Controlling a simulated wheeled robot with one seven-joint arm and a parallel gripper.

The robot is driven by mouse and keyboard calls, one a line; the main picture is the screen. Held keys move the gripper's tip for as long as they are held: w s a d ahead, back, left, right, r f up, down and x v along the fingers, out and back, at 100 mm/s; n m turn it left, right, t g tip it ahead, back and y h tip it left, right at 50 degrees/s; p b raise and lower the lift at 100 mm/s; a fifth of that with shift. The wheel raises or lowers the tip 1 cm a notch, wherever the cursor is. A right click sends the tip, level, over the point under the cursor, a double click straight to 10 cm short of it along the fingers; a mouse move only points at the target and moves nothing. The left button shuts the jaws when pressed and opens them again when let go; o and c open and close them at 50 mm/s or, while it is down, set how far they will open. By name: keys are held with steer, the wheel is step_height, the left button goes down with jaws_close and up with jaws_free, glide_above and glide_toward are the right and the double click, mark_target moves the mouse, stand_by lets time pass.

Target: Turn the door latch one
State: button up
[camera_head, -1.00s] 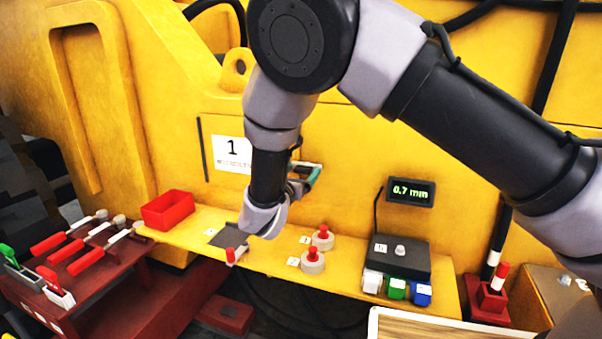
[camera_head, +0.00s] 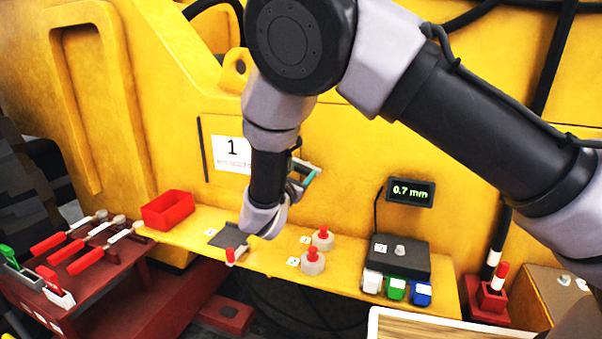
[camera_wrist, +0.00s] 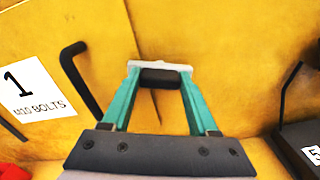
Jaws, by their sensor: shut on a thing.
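Door one is a yellow panel with a white label (camera_head: 231,154) reading 1; the wrist view shows the same label (camera_wrist: 33,94) with "M10 BOLTS". My gripper (camera_head: 309,170) is at the right of this label, close to the yellow wall. In the wrist view, the teal fingers of my gripper (camera_wrist: 160,80) are shut on a short dark latch (camera_wrist: 160,77), which spans between the fingertips. The latch is mostly hidden by my wrist in the head view. A black bent handle (camera_wrist: 80,82) stands between the label and my fingers.
Below on the yellow ledge are a red bin (camera_head: 167,211), red-topped knobs (camera_head: 313,262) and a dark box with coloured buttons (camera_head: 398,260). A display (camera_head: 410,191) reads 0.7 mm. Tools lie on a dark red table (camera_head: 110,262) at left.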

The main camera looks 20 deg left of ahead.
steer(key=m, duration=1.1)
steer(key=shift+f+m, duration=0.1)
steer(key=shift+m, duration=1.5)
steer(key=o, duration=1.4)
steer(key=s, duration=1.1)
steer(key=shift+a, duration=0.4)
steer(key=shift+w+m, duration=0.1)
steer(key=shift+m, duration=0.2)
